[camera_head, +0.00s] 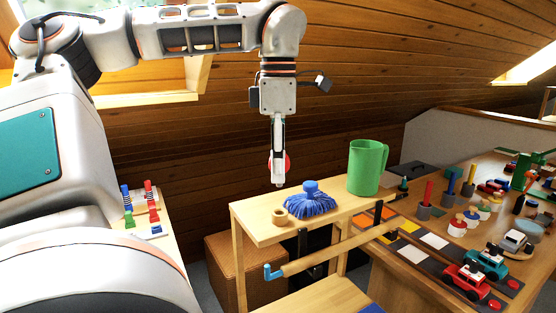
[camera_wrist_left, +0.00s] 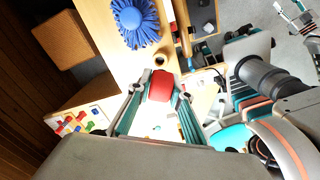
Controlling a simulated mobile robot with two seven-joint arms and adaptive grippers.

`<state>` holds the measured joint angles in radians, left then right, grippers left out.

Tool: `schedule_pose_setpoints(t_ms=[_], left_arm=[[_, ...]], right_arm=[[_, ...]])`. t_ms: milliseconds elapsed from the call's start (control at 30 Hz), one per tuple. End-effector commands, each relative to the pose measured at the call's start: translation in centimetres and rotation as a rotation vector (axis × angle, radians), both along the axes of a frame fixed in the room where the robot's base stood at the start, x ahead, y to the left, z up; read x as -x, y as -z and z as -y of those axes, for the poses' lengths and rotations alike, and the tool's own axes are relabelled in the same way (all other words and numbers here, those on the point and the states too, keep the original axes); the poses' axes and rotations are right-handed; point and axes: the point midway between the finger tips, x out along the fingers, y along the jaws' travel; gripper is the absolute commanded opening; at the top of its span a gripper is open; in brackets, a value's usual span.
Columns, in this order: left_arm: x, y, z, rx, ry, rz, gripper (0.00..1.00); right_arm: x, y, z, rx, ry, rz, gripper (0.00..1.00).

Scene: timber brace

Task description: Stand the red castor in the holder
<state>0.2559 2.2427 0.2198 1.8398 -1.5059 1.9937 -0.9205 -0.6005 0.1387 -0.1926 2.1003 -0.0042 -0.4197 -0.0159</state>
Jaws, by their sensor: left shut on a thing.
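The red castor (camera_wrist_left: 160,87) is between the fingers of my left gripper (camera_wrist_left: 158,92) in the left wrist view. In the head view, the red castor (camera_head: 286,161) shows partly behind my left gripper (camera_head: 278,184), which is shut on it and points down. A small round wooden cup (camera_head: 279,216), which looks like the holder, stands on the shelf's near left end. This cup also shows just beyond the castor in the left wrist view (camera_wrist_left: 161,59). What looks like my right gripper (camera_wrist_left: 293,13) shows small at the top right there.
A blue brush head (camera_head: 311,201) sits right beside the cup, and a green mug (camera_head: 367,167) stands farther right on the shelf (camera_head: 252,227). A wooden rod (camera_head: 330,254) runs along its front. A crowded toy table (camera_head: 417,283) stands at the right.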

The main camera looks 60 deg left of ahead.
Motion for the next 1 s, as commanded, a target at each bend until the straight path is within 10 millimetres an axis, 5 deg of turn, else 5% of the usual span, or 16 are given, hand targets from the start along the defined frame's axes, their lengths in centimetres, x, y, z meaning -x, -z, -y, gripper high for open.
schedule_pose_setpoints(t_ms=[500,1000], left_arm=[[0.0,4.4,0.0,0.0,0.0,-0.003,0.0],[0.0,5.0,0.0,0.001,0.001,-0.001,0.0]], right_arm=[[-0.6,-0.6,-0.1,0.001,-0.014,0.02,0.4],[-0.5,-0.5,-0.2,0.001,-0.016,0.018,0.4]])
